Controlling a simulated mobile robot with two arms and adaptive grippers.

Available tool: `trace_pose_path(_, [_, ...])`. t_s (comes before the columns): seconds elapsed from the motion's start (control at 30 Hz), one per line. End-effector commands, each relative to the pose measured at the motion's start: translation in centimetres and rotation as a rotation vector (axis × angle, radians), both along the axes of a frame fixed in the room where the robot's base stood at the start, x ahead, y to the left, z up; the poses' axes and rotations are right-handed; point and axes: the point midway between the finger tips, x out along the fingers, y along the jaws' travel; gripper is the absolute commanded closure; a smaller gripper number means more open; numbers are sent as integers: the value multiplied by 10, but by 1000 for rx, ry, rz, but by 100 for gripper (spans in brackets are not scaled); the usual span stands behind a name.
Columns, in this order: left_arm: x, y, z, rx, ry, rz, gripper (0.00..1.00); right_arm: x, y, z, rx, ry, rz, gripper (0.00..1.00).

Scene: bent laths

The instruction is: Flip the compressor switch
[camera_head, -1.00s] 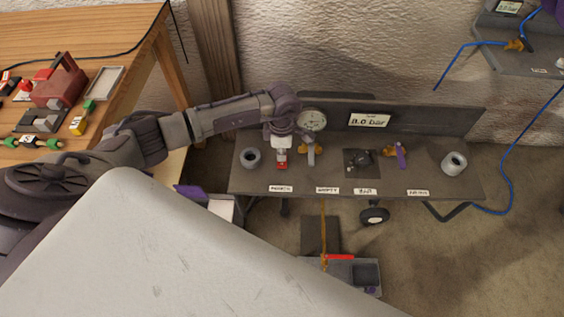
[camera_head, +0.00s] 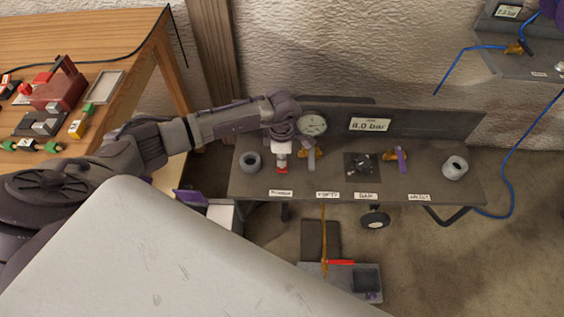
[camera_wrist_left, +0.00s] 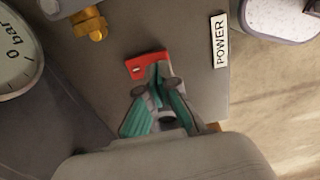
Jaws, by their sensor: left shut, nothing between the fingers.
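The red switch (camera_head: 282,171) is at the left part of the grey compressor panel. In the left wrist view the red switch (camera_wrist_left: 136,68) lies near the POWER label (camera_wrist_left: 219,41). My left gripper (camera_head: 281,163) comes down over it from above, shut with nothing between its fingers. In the left wrist view its teal-padded fingertips (camera_wrist_left: 158,72) are together over the switch's near edge and hide part of it. I cannot tell whether they touch it or which way it is set. My right gripper is not in view.
A round gauge (camera_head: 312,123) and a brass valve with a grey lever (camera_head: 311,153) stand close right of the gripper. A bar display (camera_head: 370,125) is behind; another ring (camera_head: 250,162) is left.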

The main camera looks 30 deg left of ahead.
Motion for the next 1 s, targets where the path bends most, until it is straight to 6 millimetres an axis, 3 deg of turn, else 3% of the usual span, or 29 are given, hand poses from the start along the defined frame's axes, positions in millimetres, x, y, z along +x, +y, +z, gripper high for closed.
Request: trace_pose_path(1.0, [0,0,-8,0,0,0,100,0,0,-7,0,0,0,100])
